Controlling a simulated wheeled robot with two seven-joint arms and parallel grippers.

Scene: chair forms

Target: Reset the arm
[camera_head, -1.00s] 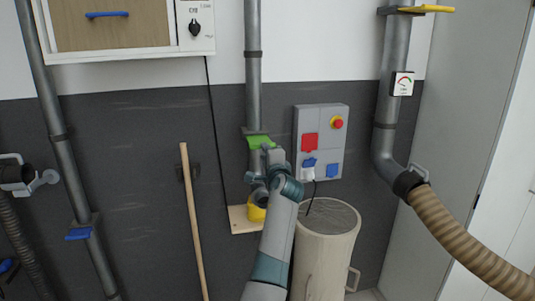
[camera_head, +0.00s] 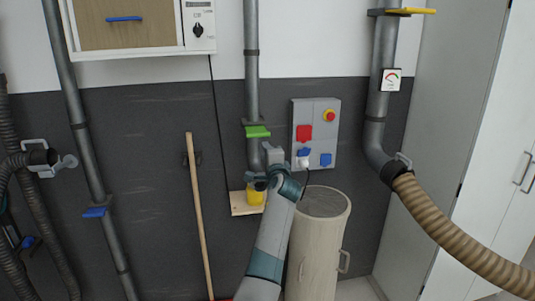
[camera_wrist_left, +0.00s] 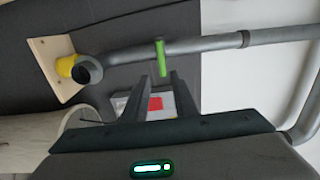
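My left arm rises from the bottom middle of the head view, and its left gripper (camera_head: 272,154) is in front of the wall pipe. In the left wrist view the left gripper (camera_wrist_left: 161,76) has its two dark fingers apart, with nothing held. The green lever (camera_head: 257,131) on the middle grey pipe is just above the gripper in the head view. In the wrist view the green lever (camera_wrist_left: 162,60) is just past the fingertips; I cannot tell whether they touch. My right gripper is in neither view.
A grey box with red and blue sockets (camera_head: 316,130) is on the wall to the right. A beige drum (camera_head: 321,240) stands below it. A yellow cup (camera_head: 255,194) is at the pipe's end. A wooden stick (camera_head: 199,220) leans left. A ribbed hose (camera_head: 450,232) hangs right.

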